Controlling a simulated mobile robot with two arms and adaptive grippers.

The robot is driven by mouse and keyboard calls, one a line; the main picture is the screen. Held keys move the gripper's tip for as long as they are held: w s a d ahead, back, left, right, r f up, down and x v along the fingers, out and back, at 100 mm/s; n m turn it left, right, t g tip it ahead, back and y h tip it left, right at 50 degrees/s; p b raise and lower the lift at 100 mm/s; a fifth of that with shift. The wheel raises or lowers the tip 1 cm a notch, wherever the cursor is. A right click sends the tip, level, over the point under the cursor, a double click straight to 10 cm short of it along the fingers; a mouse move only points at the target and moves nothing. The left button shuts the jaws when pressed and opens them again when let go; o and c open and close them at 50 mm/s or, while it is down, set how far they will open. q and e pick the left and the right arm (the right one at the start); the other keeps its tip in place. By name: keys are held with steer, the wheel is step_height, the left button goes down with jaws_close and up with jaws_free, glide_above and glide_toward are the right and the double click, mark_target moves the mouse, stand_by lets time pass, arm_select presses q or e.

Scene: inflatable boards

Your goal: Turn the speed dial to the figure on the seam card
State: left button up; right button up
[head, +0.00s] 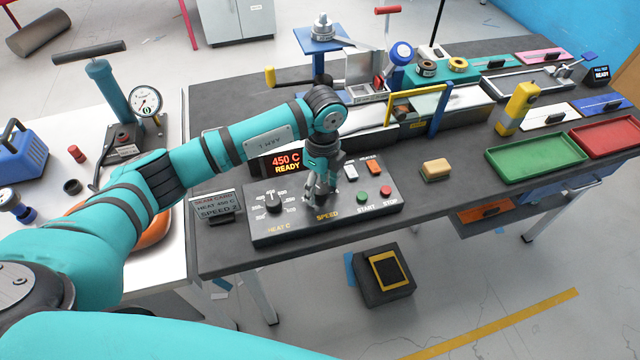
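The control panel (285,228) lies on the dark bench with a heat dial (273,203) at its left and the word SPEED on its front. My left gripper (320,192) points down over the panel just above that word. The speed dial is hidden behind its fingers, so I cannot tell its setting or whether the fingers grip it. The seam card (218,206) stands left of the panel and appears to read heat 450 C, speed 2. The display (286,163) behind reads 450 C READY. My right gripper is out of view.
A yellow-handled sealing machine (415,92) stands behind the panel.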

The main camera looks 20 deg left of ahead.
mark_target(322, 186)
arm_select(q)
step_height(322, 186, up, 12)
steer(key=shift+w, duration=0.35)
steer(key=shift+s+d+f, duration=0.1)
stand_by(0.6)
